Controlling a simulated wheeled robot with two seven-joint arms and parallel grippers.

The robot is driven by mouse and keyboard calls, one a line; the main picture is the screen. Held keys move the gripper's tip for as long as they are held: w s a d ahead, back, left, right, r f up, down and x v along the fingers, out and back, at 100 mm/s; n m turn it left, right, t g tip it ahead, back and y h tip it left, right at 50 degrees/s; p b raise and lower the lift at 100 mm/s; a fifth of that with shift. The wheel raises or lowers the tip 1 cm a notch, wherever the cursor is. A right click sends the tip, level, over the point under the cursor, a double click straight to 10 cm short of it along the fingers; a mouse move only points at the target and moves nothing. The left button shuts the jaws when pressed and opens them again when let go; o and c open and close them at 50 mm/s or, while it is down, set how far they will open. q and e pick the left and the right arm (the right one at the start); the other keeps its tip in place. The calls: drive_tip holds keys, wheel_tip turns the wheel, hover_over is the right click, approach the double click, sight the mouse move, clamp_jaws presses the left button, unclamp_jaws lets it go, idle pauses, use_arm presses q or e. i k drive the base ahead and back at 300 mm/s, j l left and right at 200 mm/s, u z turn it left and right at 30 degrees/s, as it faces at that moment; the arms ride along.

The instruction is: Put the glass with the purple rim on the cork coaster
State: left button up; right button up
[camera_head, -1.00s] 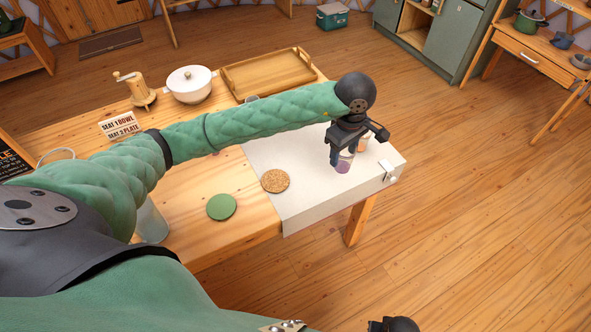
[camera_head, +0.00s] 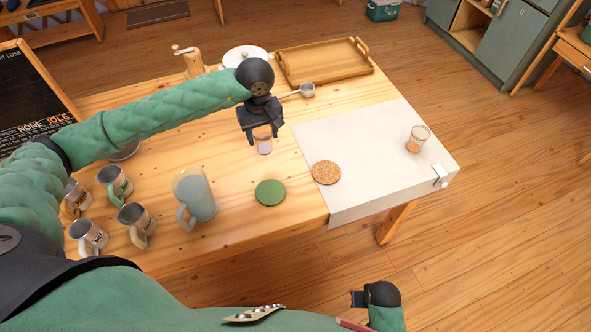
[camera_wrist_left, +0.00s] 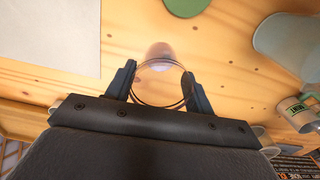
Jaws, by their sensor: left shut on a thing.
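My left gripper (camera_head: 262,128) is shut on a clear glass (camera_head: 264,147) with a purple tint, upright under the fingers. The left wrist view shows the glass (camera_wrist_left: 160,62) between both fingertips, its rim towards the camera. The glass is over bare wood, behind the green coaster and left of the white cloth; its height above the wood is hard to tell. The round cork coaster (camera_head: 326,172) lies empty on the cloth's left edge, to the front right of the glass. My right gripper (camera_head: 360,298) is low at the bottom, its fingers unclear.
A green coaster (camera_head: 270,192) lies left of the cork one. Another glass, orange-tinted (camera_head: 417,139), stands on the white cloth (camera_head: 375,140). A frosted jug (camera_head: 195,195) and several mugs (camera_head: 136,222) stand left. A wooden tray (camera_head: 325,65) and a scoop (camera_head: 307,90) lie behind.

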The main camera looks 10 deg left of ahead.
sight(326, 172)
drive_tip(key=k+l, duration=0.1)
drive_tip(key=l, duration=0.95)
drive_tip(key=k+l, duration=0.15)
drive_tip(key=l, duration=0.9)
